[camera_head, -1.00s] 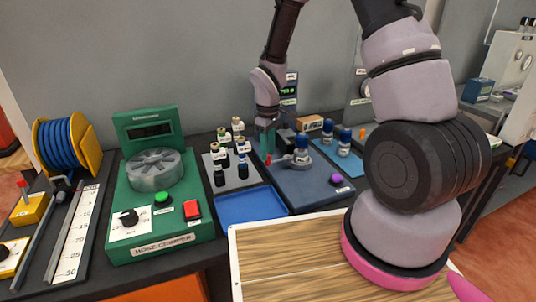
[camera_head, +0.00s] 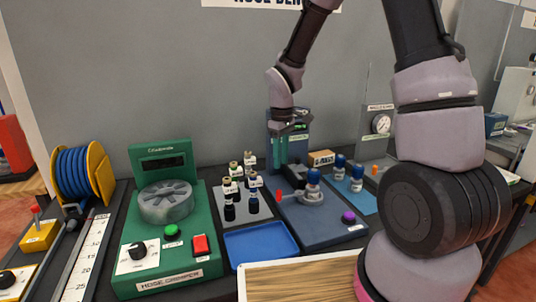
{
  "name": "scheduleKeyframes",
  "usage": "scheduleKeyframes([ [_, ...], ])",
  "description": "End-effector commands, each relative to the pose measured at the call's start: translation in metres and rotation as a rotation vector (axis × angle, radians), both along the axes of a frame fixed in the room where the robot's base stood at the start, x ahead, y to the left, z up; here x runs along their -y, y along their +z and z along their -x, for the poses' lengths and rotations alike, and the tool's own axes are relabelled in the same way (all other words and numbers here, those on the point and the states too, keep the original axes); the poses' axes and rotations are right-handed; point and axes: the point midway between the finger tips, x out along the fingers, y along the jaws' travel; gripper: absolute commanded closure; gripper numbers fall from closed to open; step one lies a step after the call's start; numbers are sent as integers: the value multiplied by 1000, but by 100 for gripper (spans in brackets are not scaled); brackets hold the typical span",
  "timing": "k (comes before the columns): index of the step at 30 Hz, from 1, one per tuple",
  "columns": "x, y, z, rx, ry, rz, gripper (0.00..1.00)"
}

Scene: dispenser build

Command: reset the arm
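My gripper (camera_head: 284,152) hangs from the wrist of my arm, pointing down, in front of the upright panel of the blue station. Its teal fingers are small here, and I cannot tell how far apart they are. I see nothing clearly held between them. The blue station (camera_head: 322,230) carries a blue-capped bottle (camera_head: 313,180) on a grey holder, a red part and a purple button (camera_head: 348,216). The fingers are above and left of the blue-capped bottle.
A green hose crimper (camera_head: 168,235) stands to the left, with a blue hose reel (camera_head: 73,175) beyond it. Several small bottles stand on a grey rack (camera_head: 263,208). An empty blue tray (camera_head: 262,246) lies in front. A gauge (camera_head: 381,124) stands behind to the right.

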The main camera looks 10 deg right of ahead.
Motion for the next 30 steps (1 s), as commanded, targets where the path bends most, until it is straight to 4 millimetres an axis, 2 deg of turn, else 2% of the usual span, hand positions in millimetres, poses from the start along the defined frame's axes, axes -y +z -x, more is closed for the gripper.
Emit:
scheduleKeyframes([
  [4, 16, 43, 5, 63, -118, -16, 63],
  [8, 37, 96, 21, 140, -287, -53, 63],
  [12, 58, 147, 46, 219, -474, -113, 63],
  [18, 82, 205, 93, 320, -729, -232, 63],
  [24, 96, 243, 143, 396, -948, -380, 63],
  [30, 102, 259, 174, 430, -1072, -487, 63],
])
